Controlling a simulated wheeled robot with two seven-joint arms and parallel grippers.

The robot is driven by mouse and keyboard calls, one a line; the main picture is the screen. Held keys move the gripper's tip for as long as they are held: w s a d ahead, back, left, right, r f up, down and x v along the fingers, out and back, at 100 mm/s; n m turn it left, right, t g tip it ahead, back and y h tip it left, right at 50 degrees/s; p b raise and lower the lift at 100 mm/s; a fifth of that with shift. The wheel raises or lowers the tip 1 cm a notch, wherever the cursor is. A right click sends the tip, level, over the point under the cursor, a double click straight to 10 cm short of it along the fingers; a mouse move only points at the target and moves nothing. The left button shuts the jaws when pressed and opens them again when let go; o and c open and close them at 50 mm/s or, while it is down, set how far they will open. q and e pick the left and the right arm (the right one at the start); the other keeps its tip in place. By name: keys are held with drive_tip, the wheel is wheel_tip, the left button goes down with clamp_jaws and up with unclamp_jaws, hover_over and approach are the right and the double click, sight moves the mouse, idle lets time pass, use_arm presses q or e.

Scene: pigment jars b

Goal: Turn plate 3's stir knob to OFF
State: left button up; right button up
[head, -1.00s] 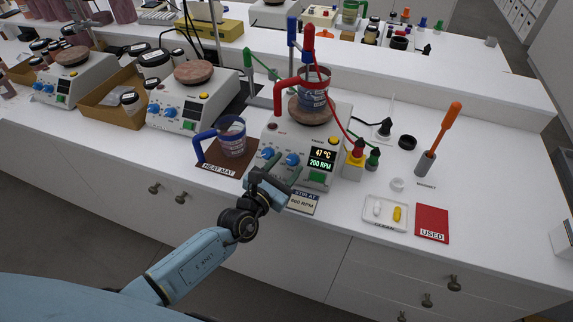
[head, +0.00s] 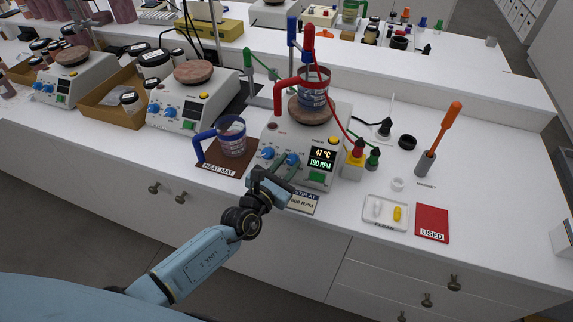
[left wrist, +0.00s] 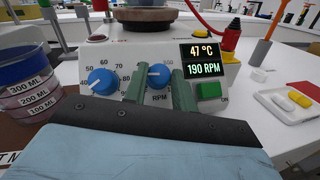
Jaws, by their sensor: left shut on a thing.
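Plate 3 (head: 277,139) is the white hot plate at the front right, with a red-handled beaker (head: 315,88) on its round top. Its display (left wrist: 203,60) reads 47 °C and 190 RPM. The stir knob (left wrist: 159,75) is blue with a white pointer and is labelled RPM. My left gripper (head: 286,166) is at the plate's front face; in the left wrist view its two green fingers (left wrist: 158,88) are shut on the stir knob, one on each side. The heat knob (left wrist: 103,81) is left of it, untouched. My right gripper is not in view.
A blue-handled beaker (head: 232,138) stands on the brown heat mat (head: 213,159), left of the plate. A "STIR AT" card (head: 304,201) lies in front. A stir-bar tray (head: 386,224) and red USED card (head: 432,222) lie to the right.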

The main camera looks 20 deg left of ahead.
use_arm(q)
drive_tip(key=n+y, duration=0.1)
drive_tip(key=n, duration=0.1)
drive_tip(key=n+y, duration=0.3)
drive_tip(key=shift+d+f+n+t, duration=0.1)
drive_tip(key=shift+d+n+t, duration=0.25)
drive_tip(key=shift+n+t, duration=0.05)
drive_tip(key=shift+d+n+g+y+b, duration=0.1)
drive_tip(key=shift+n+g+y+b, duration=0.15)
drive_tip(key=shift+n+y, duration=1.1)
drive_tip(key=shift+d+n+g+y+b, duration=0.1)
drive_tip(key=shift+n+g+y+b, duration=0.15)
drive_tip(key=shift+n+y, duration=1.1)
drive_tip(key=shift+n, duration=0.3)
drive_tip(key=o, duration=1)
drive_tip(key=b+v, duration=0.1)
drive_tip(key=v, duration=1.2)
drive_tip(key=shift+s+r, duration=0.2)
drive_tip(key=shift+s, duration=0.05)
